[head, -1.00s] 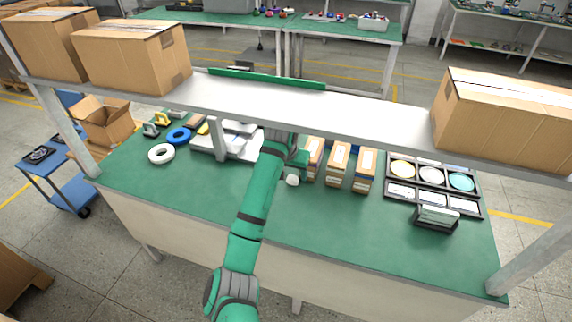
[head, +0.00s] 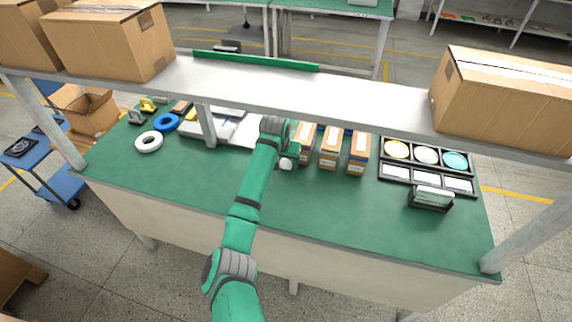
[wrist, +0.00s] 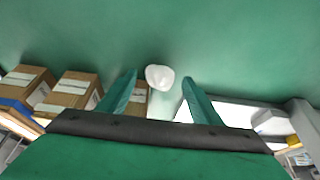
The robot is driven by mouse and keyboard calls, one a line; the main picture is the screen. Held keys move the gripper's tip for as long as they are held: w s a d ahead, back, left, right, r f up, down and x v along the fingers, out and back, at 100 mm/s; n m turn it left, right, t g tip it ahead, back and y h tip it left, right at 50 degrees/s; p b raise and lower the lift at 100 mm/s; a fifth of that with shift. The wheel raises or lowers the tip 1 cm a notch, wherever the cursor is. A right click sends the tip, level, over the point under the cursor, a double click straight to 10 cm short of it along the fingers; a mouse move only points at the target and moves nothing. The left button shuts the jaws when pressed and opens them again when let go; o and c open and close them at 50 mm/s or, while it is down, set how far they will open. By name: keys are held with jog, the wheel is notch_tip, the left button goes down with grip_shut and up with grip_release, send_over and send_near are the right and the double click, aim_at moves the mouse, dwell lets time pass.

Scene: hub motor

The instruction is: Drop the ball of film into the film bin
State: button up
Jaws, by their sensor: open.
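The ball of film is a small white crumpled lump (head: 286,163) on the green workbench, beside my gripper in the head view. In the wrist view the ball (wrist: 159,78) shows between the tips of the two green fingers. My gripper (wrist: 160,84) is open, with a finger on each side of the ball. I cannot tell whether either finger touches it. My arm hides most of the gripper in the head view. I cannot make out for certain which container is the film bin.
Several small cartons (head: 330,148) stand right of the gripper. A metal shelf (head: 300,98) crosses above the bench, with a post (head: 207,128) to the left. An open cardboard box (head: 88,110) is at the far left. The bench front (head: 340,210) is clear.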

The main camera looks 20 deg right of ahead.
jog(key=shift+x, duration=0.95)
jog(key=shift+r, duration=0.1)
jog(key=c, duration=1.1)
jog(key=shift+c, duration=0.6)
